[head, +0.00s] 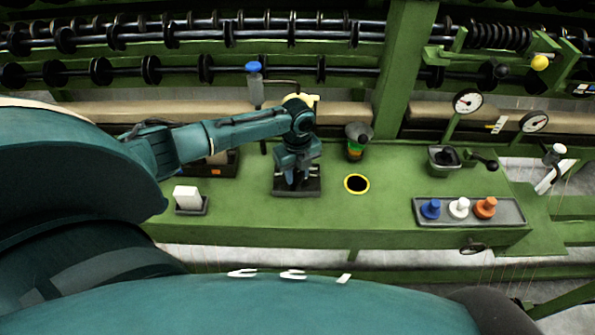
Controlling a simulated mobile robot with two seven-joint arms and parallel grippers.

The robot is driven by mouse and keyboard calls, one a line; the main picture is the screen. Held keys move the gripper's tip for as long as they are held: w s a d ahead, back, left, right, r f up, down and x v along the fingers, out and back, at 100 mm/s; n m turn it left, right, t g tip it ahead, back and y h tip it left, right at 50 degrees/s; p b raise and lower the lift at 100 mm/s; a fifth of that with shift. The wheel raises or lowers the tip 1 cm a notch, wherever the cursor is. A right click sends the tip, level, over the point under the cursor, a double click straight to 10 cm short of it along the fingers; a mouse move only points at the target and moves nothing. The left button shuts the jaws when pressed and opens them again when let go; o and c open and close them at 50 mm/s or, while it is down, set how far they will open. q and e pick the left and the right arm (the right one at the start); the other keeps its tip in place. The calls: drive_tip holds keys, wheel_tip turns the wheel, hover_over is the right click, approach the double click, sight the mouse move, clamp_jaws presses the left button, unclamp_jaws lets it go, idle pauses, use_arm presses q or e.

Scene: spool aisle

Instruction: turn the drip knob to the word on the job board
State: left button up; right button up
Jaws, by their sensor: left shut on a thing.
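My left gripper (297,184) points down over a square dark plate (312,192) on the green bench. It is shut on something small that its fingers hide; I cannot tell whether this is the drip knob. A blue knob (253,67) on a grey upright cylinder (256,92) stands behind my left arm, apart from the gripper. A small dark panel with pale markings (582,90) is at the far right; I cannot read a word or tell whether it is the job board. My right gripper is out of view.
A yellow-ringed hole (357,184) lies right of the gripper. A tray (419,211) with blue, white and orange pegs is farther right. A white block (187,197) stands at left. Gauges (467,102) and a green post (403,65) rise behind.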

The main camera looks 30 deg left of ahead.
sight(297, 173)
use_arm(q)
drive_tip(key=shift+d+m, duration=0.1)
drive_tip(key=shift+m, duration=1)
drive_tip(key=o, duration=1)
drive_tip(key=shift+r, duration=0.1)
wheel_tip(297, 173, up, 13)
drive_tip(key=shift+r+b, duration=0.1)
drive_tip(key=shift+b, duration=0.4)
